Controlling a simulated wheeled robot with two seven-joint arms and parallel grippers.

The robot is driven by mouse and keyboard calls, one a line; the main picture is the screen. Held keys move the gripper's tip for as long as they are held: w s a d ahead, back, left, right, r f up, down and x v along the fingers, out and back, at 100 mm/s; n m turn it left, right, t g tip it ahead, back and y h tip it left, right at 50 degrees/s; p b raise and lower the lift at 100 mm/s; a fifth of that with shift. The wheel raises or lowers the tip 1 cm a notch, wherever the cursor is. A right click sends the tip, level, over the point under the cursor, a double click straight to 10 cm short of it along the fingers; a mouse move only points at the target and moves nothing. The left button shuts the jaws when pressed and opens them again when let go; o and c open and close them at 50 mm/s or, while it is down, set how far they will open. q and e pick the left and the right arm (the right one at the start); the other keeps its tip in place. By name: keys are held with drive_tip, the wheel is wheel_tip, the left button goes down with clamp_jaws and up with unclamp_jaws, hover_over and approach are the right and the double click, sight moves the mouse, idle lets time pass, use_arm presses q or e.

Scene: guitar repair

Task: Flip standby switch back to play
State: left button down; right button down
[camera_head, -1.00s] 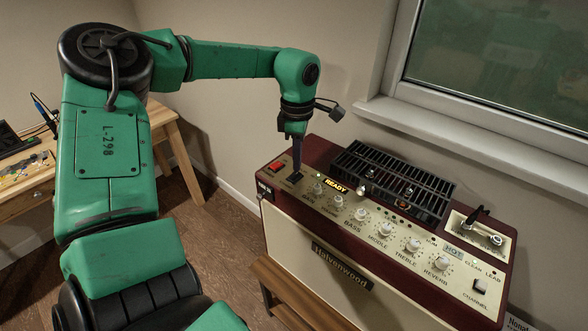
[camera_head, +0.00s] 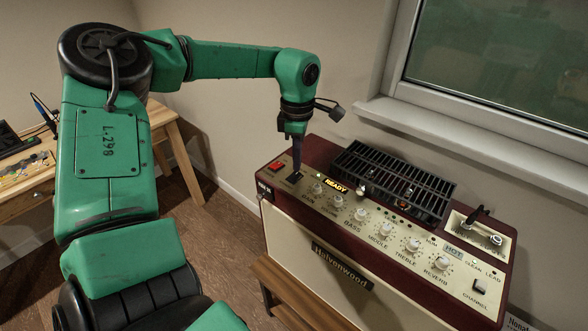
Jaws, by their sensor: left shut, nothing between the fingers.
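The guitar amplifier (camera_head: 385,155), dark red with a cream control panel, stands in the middle right of the head view. My left gripper (camera_head: 296,172) is shut with nothing between its fingers. It points down at the left end of the panel, with its tips at the black standby switch (camera_head: 295,178). The fingers cover part of the switch, so I cannot tell its position or whether they touch. A red switch (camera_head: 276,166) sits just left of it. A yellow READY label (camera_head: 337,186) shows right of it. My right gripper is not in view.
A row of knobs (camera_head: 386,229) runs along the panel, and a black grille (camera_head: 394,178) covers the top behind it. A window (camera_head: 490,60) is at the back right. A wooden workbench (camera_head: 165,125) is at the left. The amplifier rests on a wooden stand (camera_head: 280,282).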

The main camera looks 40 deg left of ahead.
sight(297, 173)
use_arm(q)
drive_tip(key=shift+f+b, duration=0.85)
drive_tip(key=shift+f, duration=0.15)
idle(0.4)
drive_tip(key=shift+s, duration=0.15)
drive_tip(key=shift+r+p, duration=2.35)
drive_tip(key=shift+r, duration=1.25)
drive_tip(key=shift+f, duration=0.1)
